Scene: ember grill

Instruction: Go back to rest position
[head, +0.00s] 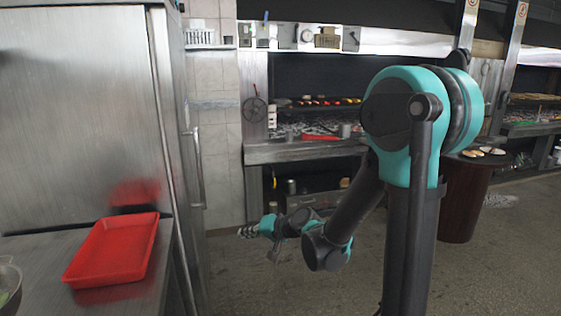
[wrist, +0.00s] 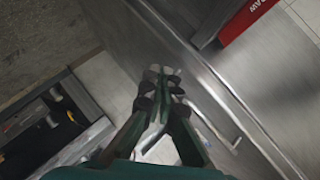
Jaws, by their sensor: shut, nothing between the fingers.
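My gripper (head: 246,231) is small in the head view, at the end of my teal and dark grey arm. It hangs in the air left of the arm, over the floor between the steel cabinet and the grill counter. In the wrist view my gripper (wrist: 162,78) is shut with its fingertips together and nothing between them. The arm is folded, with its lower links reaching down and left from the large teal joint.
A red tray (head: 112,250) lies on the steel counter at left, beside a tall steel cabinet (head: 80,110) with a vertical handle. The grill counter (head: 300,150) stands behind. A round brown table (head: 460,200) with plates is at right. The floor (head: 500,260) at front right is clear.

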